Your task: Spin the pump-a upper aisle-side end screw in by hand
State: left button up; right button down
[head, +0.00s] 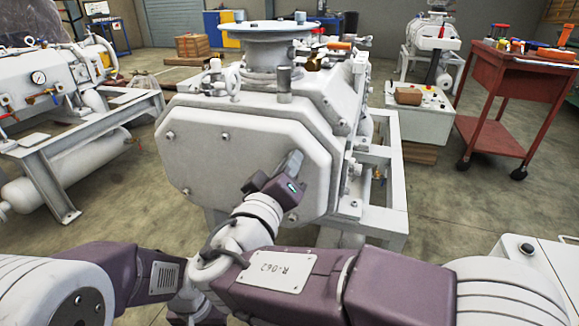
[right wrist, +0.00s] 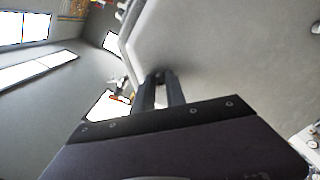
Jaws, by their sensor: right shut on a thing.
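The large pale pump (head: 245,125) stands in the middle of the head view, its flat end cover facing me. Screw heads show on the cover at the upper left (head: 170,135), upper middle (head: 224,137) and lower left (head: 186,192). My right gripper (head: 295,160) is at the right part of the cover. Its fingers are close together on a small dark screw (right wrist: 159,77), seen only in part between the fingertips in the right wrist view. How deep the screw sits is hidden. My left arm comes in at the lower left; its gripper is not in view.
Another pump unit on a grey frame (head: 60,150) stands at the left. A red tool cart (head: 500,90) and a pale control box (head: 425,115) stand at the right. The pump's frame rail (head: 385,165) runs back along its right side. Open floor lies between them.

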jog(key=c, duration=1.3)
grip_release()
jog(key=shift+c, duration=0.2)
jog(key=p+v, duration=0.3)
jog(key=v, duration=0.6)
